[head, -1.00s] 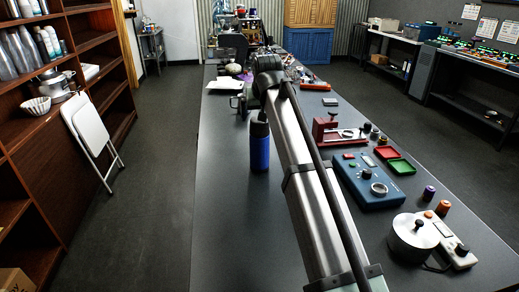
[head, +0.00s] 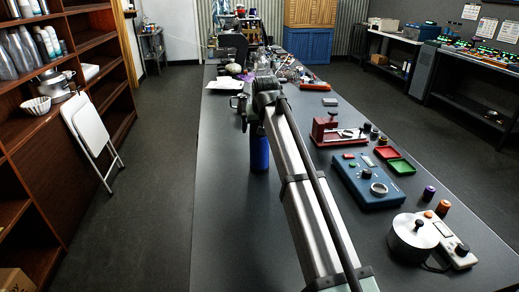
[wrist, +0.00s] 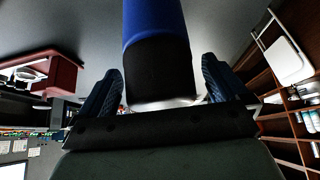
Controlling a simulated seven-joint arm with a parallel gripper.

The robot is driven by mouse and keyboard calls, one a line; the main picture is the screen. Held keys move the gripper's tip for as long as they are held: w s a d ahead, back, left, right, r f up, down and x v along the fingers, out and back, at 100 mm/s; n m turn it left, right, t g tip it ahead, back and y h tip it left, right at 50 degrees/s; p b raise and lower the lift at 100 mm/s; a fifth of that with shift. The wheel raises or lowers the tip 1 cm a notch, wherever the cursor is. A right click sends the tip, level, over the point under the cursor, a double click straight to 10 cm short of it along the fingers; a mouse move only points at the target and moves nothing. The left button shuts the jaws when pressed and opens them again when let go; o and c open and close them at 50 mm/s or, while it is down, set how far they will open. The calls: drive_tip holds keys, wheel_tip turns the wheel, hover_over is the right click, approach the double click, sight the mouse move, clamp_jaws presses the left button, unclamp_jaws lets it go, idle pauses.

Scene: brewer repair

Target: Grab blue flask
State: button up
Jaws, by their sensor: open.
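The blue flask (head: 260,153) stands upright on the dark table in the head view. Its upper part is hidden behind the end of my arm. In the wrist view, which is upside down, the flask's blue body (wrist: 152,18) and black upper part (wrist: 158,68) lie between the two fingers of my gripper (wrist: 161,78). The fingers are apart, one on each side of the black part, with a gap visible on both sides. My gripper is open and holds nothing.
A red device (head: 335,132), a blue control box (head: 368,183), a green tray (head: 401,167) and a round metal pot (head: 413,236) stand right of my arm. A mug (head: 237,102) and clutter are farther back. The table's left front is clear.

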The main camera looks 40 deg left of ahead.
drive_tip(key=c, duration=1.7)
